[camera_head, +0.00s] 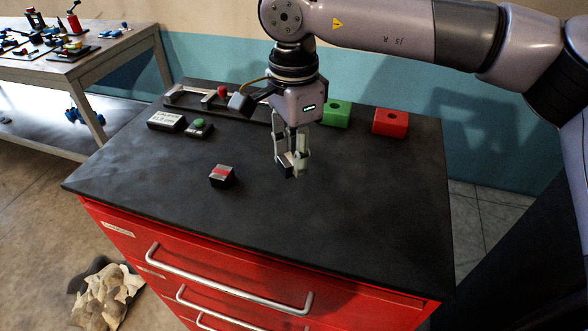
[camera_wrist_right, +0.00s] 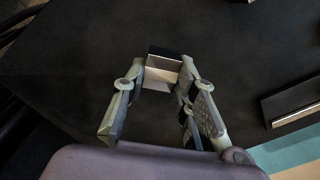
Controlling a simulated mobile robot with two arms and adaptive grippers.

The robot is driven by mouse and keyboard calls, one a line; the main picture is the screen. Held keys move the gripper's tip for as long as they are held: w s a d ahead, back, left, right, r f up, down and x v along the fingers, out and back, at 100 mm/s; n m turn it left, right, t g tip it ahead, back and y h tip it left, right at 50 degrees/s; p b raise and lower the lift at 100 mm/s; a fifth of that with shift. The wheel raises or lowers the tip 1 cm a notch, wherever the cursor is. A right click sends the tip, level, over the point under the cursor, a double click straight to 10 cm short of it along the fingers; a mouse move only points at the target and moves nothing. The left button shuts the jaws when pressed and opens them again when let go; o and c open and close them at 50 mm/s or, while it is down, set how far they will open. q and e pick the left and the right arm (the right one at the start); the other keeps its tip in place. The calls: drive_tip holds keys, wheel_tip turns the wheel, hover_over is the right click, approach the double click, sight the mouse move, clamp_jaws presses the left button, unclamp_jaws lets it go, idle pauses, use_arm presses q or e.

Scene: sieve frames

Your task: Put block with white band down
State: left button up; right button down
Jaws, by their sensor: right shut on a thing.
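The block with the white band (camera_wrist_right: 163,69) is a small dark block with a pale stripe, seen between my right fingertips in the right wrist view. In the head view it is partly hidden by the fingers. My right gripper (camera_head: 291,165) points down over the middle of the dark cabinet top (camera_head: 330,220) and is shut on this block. I cannot tell whether the block touches the top or hangs just above it. My left gripper is not in view.
A block with a red band (camera_head: 222,176) sits left of my right gripper. A green block (camera_head: 335,114) and a red block (camera_head: 390,122) stand at the back right. A label plate (camera_head: 167,120) and a green-button box (camera_head: 199,127) are back left. The front is clear.

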sight(294, 189)
drive_tip(key=shift+f, duration=0.25)
drive_tip(key=shift+s+f, duration=0.1)
drive_tip(key=shift+f, duration=0.3)
wheel_tip(294, 189, down, 3)
drive_tip(key=shift+f+p, duration=0.2)
drive_tip(key=shift+p, duration=0.3)
drive_tip(key=shift+f, duration=0.15)
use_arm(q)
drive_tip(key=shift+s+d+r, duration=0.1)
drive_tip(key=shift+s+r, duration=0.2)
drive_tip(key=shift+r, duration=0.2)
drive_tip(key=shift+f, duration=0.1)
use_arm(e)
drive_tip(key=shift+f+b, duration=0.2)
drive_tip(key=shift+b, duration=0.1)
drive_tip(key=c, duration=1.3)
unclamp_jaws()
drive_tip(key=shift+r, duration=0.1)
